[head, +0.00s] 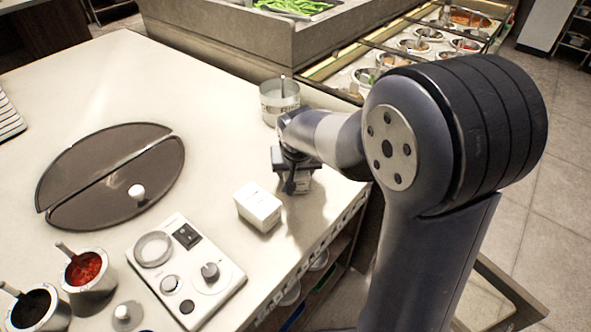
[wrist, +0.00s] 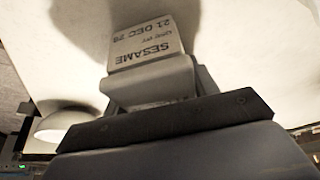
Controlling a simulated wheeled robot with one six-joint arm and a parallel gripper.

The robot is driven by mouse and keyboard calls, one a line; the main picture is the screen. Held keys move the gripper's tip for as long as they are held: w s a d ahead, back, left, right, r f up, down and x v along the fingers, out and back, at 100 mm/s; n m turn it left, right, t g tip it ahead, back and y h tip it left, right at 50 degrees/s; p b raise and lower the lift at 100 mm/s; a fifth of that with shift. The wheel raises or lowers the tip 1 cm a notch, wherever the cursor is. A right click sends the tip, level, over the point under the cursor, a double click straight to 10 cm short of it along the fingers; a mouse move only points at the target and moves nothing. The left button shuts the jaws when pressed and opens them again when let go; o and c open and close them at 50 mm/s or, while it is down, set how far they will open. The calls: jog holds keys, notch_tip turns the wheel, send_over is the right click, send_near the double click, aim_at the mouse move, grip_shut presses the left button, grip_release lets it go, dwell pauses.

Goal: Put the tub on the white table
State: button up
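My gripper (head: 292,186) hangs low over the white table (head: 215,90), near its right edge. In the wrist view a pale block labelled SESAME with a date (wrist: 148,42) shows just past the near finger, which hides its lower part. I cannot tell whether this is the tub, or whether the fingers hold it. In the head view a small white box (head: 258,207) stands on the table, left of and apart from my gripper. A round pale container with a utensil (head: 279,103) stands behind my gripper. The fingertips are partly hidden.
Two dark half-round plates (head: 95,160) with a white knob lie at the left. A white control panel (head: 187,272), a red-filled pot (head: 88,275) and a dark-filled pot (head: 38,310) are at the front. Sauce wells (head: 425,45) are behind. Bare table lies at the middle back.

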jog(key=o, duration=0.4)
jog(key=shift+r, duration=0.1)
jog(key=shift+r, duration=0.2)
jog(key=p+v, duration=0.1)
jog(key=v, duration=1)
jog(key=shift+s+r, duration=0.15)
jog(key=shift+r, duration=0.2)
